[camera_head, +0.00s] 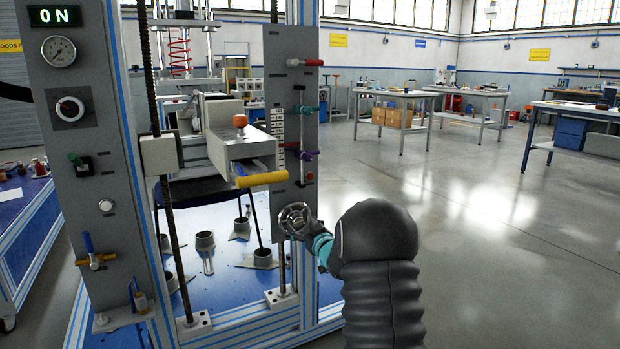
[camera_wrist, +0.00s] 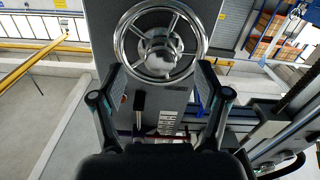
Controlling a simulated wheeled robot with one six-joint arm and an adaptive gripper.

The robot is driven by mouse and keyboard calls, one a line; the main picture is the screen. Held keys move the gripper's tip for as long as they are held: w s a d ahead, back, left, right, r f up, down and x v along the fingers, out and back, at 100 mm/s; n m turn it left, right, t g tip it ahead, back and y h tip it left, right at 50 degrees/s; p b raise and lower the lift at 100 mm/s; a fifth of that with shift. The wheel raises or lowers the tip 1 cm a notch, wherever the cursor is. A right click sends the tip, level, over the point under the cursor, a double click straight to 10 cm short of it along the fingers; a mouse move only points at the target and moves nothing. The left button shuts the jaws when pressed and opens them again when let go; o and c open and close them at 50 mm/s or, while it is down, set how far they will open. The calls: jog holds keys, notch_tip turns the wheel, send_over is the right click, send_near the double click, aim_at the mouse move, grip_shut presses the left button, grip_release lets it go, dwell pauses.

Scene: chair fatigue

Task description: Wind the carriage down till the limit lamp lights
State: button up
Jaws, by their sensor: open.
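A chrome handwheel (camera_head: 294,218) is mounted low on the grey right column panel of the test frame. In the wrist view the handwheel (camera_wrist: 160,42) has a round rim, spokes and a hub, and fills the top middle. My gripper (camera_wrist: 158,82) is open, with its two fingers apart below the wheel's hub in that picture. I cannot tell whether they touch the rim. In the head view my gripper (camera_head: 318,243) is close to the wheel, partly hidden by my arm. What looks like the carriage (camera_head: 162,155) is grey, on a dark lead screw, well above the blue base. I cannot identify the limit lamp surely.
The left panel holds an ON display (camera_head: 54,16), a gauge (camera_head: 58,51), a knob (camera_head: 70,109) and a pale round button or lamp (camera_head: 106,205). A yellow handle (camera_head: 262,179) juts out above the wheel. Open floor lies to the right, with benches behind.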

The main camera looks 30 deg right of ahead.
aim_at(298, 221)
jog(key=shift+w+a, duration=0.1)
jog(key=shift+w, duration=2.15)
jog(key=shift+o, duration=0.8)
jog(key=c, duration=0.7)
jog(key=shift+o, duration=0.2)
jog(key=shift+f+n+b, duration=0.15)
jog(key=shift+n+b, duration=0.35)
jog(key=shift+b, duration=0.65)
jog(key=n+b, duration=0.4)
jog(key=b, duration=0.2)
jog(key=shift+r+n+b, duration=0.3)
jog(key=shift+n+b, duration=0.1)
jog(key=shift+n, duration=0.3)
